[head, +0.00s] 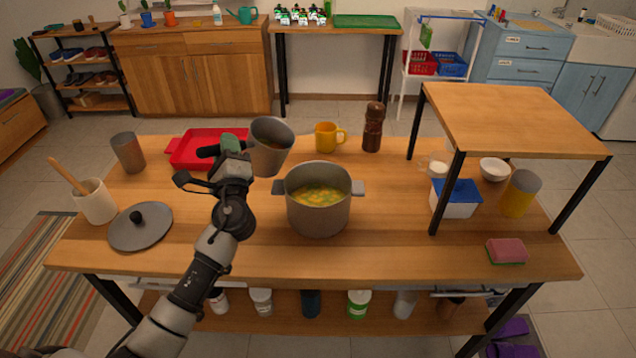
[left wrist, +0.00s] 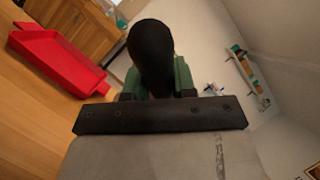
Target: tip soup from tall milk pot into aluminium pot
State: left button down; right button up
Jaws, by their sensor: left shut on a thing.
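The tall milk pot (head: 270,150) is a grey metal vessel with a long black handle. It is in the air behind and left of the aluminium pot, mouth up and leaning slightly. My left gripper (head: 232,160) is shut on its handle, and the dark handle (left wrist: 152,60) also shows between green finger pads in the left wrist view. Something brownish shows inside its mouth; the level cannot be told. The aluminium pot (head: 318,212) stands upright on the table with two side handles, and yellow-green soup shows inside it. My right gripper is not in view.
A red tray (head: 185,150) lies behind my gripper. A grey lid (head: 140,236), a utensil crock (head: 95,202) and a cup (head: 128,153) stand left. A yellow mug (head: 327,136) and pepper mill (head: 373,128) stand behind. A raised wooden shelf (head: 510,120) stands right.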

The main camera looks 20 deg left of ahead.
pick_arm(q)
jog(key=shift+d+r+m+t, duration=0.4)
jog(key=shift+d+r+m, duration=0.2)
jog(key=shift+d+m+t+h, duration=0.4)
jog(key=shift+d+m+t, duration=0.1)
jog(key=shift+d+m, duration=0.45)
jog(key=shift+d+f+m+b, duration=0.1)
jog(key=shift+d+m+b, duration=0.2)
jog(key=shift+d+m, duration=0.05)
jog(key=shift+d+m+t+h, duration=0.7)
jog(key=shift+d+m+t, duration=0.1)
jog(key=shift+m, duration=0.4)
jog(key=shift+d+f+m+t+h, duration=0.1)
jog(key=shift+d+m+t+h, duration=0.35)
jog(key=shift+m+h, duration=0.4)
jog(key=shift+w+d+f+m+t+h, duration=0.1)
jog(key=shift+d+m+t+h, duration=0.2)
jog(key=shift+m, duration=0.35)
jog(key=shift+s+d+f+m+t+h, duration=0.15)
jog(key=shift+d+m+h, duration=0.2)
jog(key=shift+m, duration=0.3)
jog(key=shift+w+d+f+m+t+h, duration=0.1)
jog(key=shift+w+d+m+t+h, duration=0.1)
jog(key=shift+m+h, duration=0.35)
